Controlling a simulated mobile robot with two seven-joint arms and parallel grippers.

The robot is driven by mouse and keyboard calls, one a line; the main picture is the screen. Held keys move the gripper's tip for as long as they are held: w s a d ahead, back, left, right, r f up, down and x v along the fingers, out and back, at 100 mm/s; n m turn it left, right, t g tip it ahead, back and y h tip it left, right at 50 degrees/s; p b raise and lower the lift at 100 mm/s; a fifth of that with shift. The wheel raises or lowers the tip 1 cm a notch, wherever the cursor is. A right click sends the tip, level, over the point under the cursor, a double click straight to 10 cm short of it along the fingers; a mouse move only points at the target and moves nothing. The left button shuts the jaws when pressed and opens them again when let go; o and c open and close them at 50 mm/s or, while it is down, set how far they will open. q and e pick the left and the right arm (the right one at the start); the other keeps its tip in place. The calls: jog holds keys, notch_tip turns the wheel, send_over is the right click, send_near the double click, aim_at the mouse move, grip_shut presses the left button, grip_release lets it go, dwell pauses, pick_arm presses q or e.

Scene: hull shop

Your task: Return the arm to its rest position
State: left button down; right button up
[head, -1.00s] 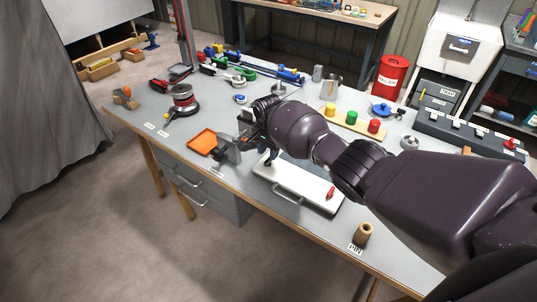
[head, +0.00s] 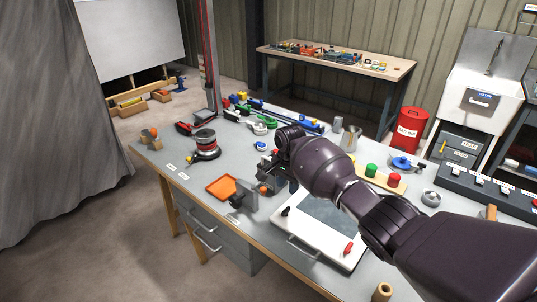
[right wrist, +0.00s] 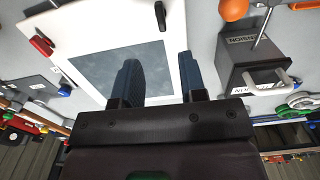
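My right arm reaches in from the lower right of the head view, over the workbench (head: 190,168). Its fingers are hard to make out there. In the right wrist view my right gripper (right wrist: 160,78) has its two dark blue fingers apart, with nothing held between them. Past the fingers is a white-framed panel with a glass pane (right wrist: 122,68), a red latch (right wrist: 42,47) and a black latch (right wrist: 160,14). In the head view the white frame (head: 305,255) lies on the bench below the arm, partly hidden by it. My left gripper is not in view.
A dark box with a handle (right wrist: 238,72) and an orange ball (right wrist: 233,8) stand close to the right gripper. An orange tray (head: 221,187) and a red sander (head: 205,146) are on the left of the bench. Coloured knobs (head: 371,171) are behind the arm.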

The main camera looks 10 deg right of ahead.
jog(key=w+a+r+n+t+y, duration=0.2)
jog(key=w+a+r+n+t, duration=0.45)
jog(key=r+n+t, duration=0.3)
jog(key=s+d+f, duration=0.4)
jog(key=s+f, duration=0.3)
jog(key=s, duration=0.7)
jog(key=s+d+f+n+t+h+b, duration=0.1)
jog(key=s+d+f, duration=0.4)
jog(key=s, duration=1)
jog(key=s+d+f+n+t+h, duration=0.1)
jog(key=s+d+f, duration=0.4)
jog(key=s+f, duration=0.6)
jog(key=s, duration=0.4)
jog(key=shift+f, duration=0.15)
